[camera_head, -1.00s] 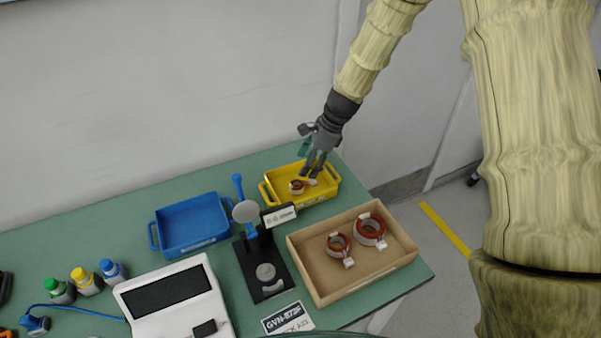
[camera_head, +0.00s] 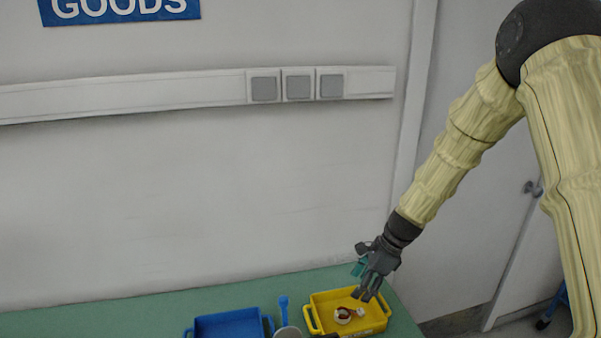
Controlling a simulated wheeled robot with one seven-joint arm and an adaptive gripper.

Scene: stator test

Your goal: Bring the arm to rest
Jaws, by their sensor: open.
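My arm comes down from the upper right, sleeved in pale yellow. My gripper (camera_head: 366,296) is at its lower end, above the back part of the yellow tray (camera_head: 376,327). Its dark fingers point down, are open and hold nothing. A small stator (camera_head: 343,315) with copper-red winding and a white connector lies in the yellow tray, below and left of the fingertips. The fingertips look clear of it, though the exact height is hard to judge.
A blue tray (camera_head: 228,326) stands left on the green table (camera_head: 130,316), with a blue-handled device (camera_head: 284,310) between the trays. Behind is a wall with a socket trunking (camera_head: 200,93) and a blue sign (camera_head: 120,8). A door (camera_head: 490,200) is at the right.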

